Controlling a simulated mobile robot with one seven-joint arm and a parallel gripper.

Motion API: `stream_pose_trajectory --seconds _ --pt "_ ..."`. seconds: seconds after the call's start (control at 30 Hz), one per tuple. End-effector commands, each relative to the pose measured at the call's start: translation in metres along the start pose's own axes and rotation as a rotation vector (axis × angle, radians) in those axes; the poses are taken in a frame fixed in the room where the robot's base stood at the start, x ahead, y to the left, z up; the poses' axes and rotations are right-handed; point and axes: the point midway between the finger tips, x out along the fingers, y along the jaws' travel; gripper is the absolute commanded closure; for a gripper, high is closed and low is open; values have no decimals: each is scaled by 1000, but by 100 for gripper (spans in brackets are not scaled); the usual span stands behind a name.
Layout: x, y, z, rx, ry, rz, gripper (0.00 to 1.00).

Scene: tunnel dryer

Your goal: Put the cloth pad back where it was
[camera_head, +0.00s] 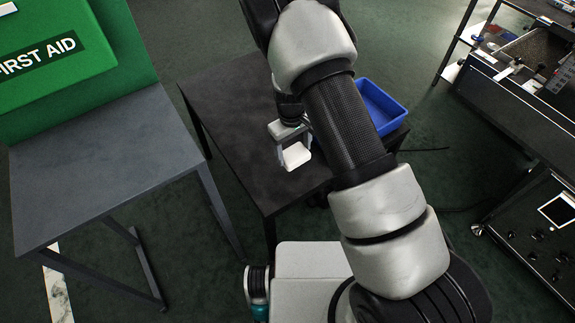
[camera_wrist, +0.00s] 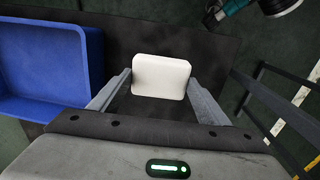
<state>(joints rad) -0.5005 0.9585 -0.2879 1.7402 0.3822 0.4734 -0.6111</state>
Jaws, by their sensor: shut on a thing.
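The cloth pad (camera_head: 295,155) is a small white rounded block over the black table (camera_head: 235,165) in the head view. It also shows in the wrist view (camera_wrist: 161,77), between my two finger tips. My gripper (camera_head: 295,147) is shut on the pad, with a grey finger on each side of it. The gripper shows large in the wrist view (camera_wrist: 160,92). I cannot tell whether the pad touches the table top or is held just above it.
A blue bin (camera_head: 380,105) stands on the table to the right of the pad, partly behind my arm. A grey table (camera_head: 105,160) with a green first aid box (camera_head: 50,60) is at the left. Dark machinery (camera_head: 530,110) stands at the right. The table's front left part is bare.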

Motion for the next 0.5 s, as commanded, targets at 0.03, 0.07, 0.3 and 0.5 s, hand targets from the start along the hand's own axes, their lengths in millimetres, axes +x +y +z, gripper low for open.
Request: stream_pose_trajectory --seconds 0.03,0.07,0.3,0.5 --pt "-7 -9 -2 8 2 -31 48" --pt "-9 -14 -2 9 2 -44 48" --pt "24 -24 -1 10 -4 -69 48" --pt "48 -25 -2 10 -1 -67 48"
